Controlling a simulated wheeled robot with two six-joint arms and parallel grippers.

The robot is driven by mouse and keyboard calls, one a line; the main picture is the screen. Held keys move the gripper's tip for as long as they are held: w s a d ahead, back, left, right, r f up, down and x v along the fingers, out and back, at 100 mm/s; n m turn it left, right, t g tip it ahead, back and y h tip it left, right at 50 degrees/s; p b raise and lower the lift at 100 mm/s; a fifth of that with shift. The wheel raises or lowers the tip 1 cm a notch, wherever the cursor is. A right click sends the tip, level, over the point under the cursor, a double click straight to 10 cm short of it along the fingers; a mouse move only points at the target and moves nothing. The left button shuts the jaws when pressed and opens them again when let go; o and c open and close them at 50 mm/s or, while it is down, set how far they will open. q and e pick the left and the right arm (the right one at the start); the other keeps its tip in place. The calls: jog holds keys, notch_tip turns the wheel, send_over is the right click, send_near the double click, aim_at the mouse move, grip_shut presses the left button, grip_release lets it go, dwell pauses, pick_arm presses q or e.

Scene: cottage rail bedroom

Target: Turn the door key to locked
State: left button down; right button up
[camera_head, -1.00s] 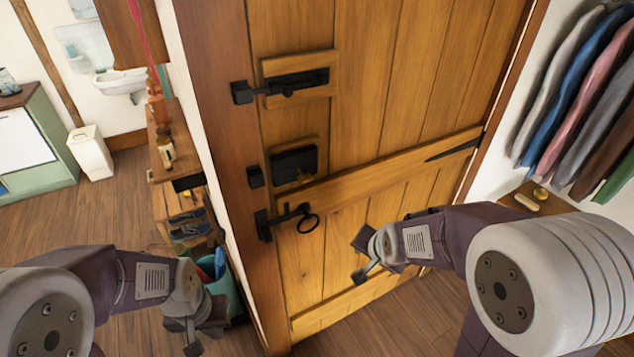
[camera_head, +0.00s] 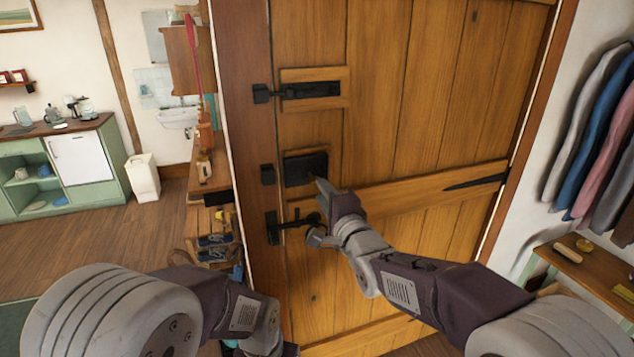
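The wooden door (camera_head: 420,90) is upright in the middle of the head view. A dark lock box (camera_head: 305,167) sits on its left side, between a bolt above and a ring-handled latch below. I cannot make out the key; the lock's lower right is close to my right gripper's upper finger. My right gripper (camera_head: 322,213) is at the door just below the lock, its two fingers spread apart, one near the lock and one by the latch. Nothing shows between them. My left gripper (camera_head: 276,346) is low at the bottom edge, partly cut off, its fingers unclear.
A black bolt (camera_head: 311,90) is above the lock, and a black latch (camera_head: 291,224) is below it, partly behind my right gripper. Hanging clothes (camera_head: 590,130) and a small wooden bench (camera_head: 590,268) are at the right. A narrow shelf (camera_head: 209,178) stands left of the door.

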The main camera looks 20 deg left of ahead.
aim_at(314, 179)
jog(key=p+x, duration=0.2)
jog(key=x, duration=0.5)
jog(key=shift+w+a+f, duration=0.15)
jog(key=shift+w+a, duration=0.05)
jog(key=shift+s+d, duration=0.1)
jog(key=shift+d, duration=0.05)
grip_shut()
